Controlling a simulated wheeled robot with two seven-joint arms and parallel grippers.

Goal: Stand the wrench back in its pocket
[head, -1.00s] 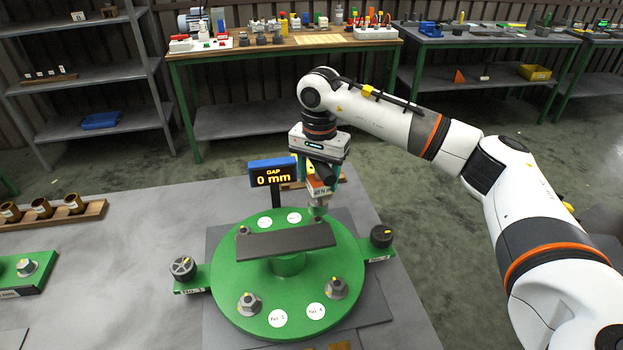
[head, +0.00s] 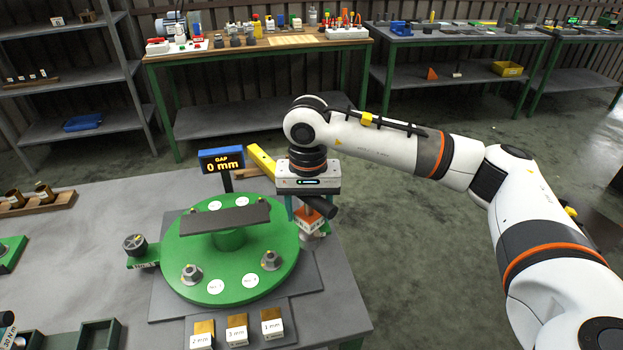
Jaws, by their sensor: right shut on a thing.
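My right gripper (head: 307,217) is at the right edge of the green round fixture (head: 272,272), pointing down and shut on the wrench. The wrench shows as a yellow bar (head: 262,162) at upper left, a black part (head: 320,208) at lower right and an orange-and-white labelled block between the fingers. Its lower end is hard to separate from the fixture parts behind it. At the lower left edge, a cut-off piece labelled 20 N m (head: 8,332) stands beside a dark green tray with compartments (head: 98,326). I cannot tell which pocket is the wrench's. My left gripper is out of view.
The fixture carries a dark bar (head: 225,220), nuts (head: 270,260) and a left side knob (head: 135,243). A display (head: 221,161) reads GAP 0 mm. Labelled blocks (head: 237,333) stand in front. A wooden rack with brown cups (head: 43,191) is at left. Grey table between is clear.

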